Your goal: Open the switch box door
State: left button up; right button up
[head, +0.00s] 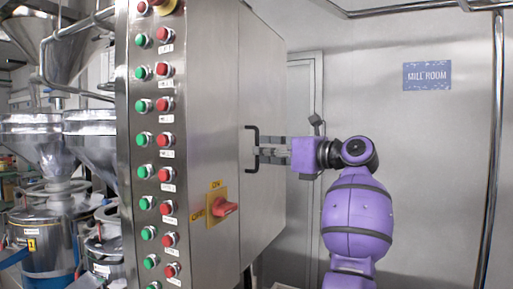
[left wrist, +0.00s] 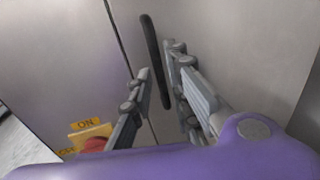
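The switch box (head: 205,120) is a tall brushed-steel cabinet in the head view. Its door (head: 265,85) is the panel right of the vertical seam and looks shut. A black bar handle (head: 249,165) stands upright on the door beside the seam; it also shows in the left wrist view (left wrist: 151,42). My left gripper (head: 262,151) is at the handle's middle, reaching in from the right. In the left wrist view its fingers (left wrist: 158,75) are apart, with the handle between them, nearer the right finger. Contact is unclear. My right gripper is out of view.
A red rotary switch (head: 224,208) on a yellow plate sticks out left of the seam. Green and red buttons (head: 164,110) line the box's narrow face. Steel hoppers (head: 35,140) stand at the left. A wall with a MILL ROOM sign (head: 427,76) is behind.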

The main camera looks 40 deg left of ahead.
pick_arm(q)
jog(key=shift+s+a, duration=0.15)
jog(key=shift+a, duration=0.55)
jog(key=shift+s+a, duration=0.1)
jog(key=shift+a, duration=0.55)
grip_shut()
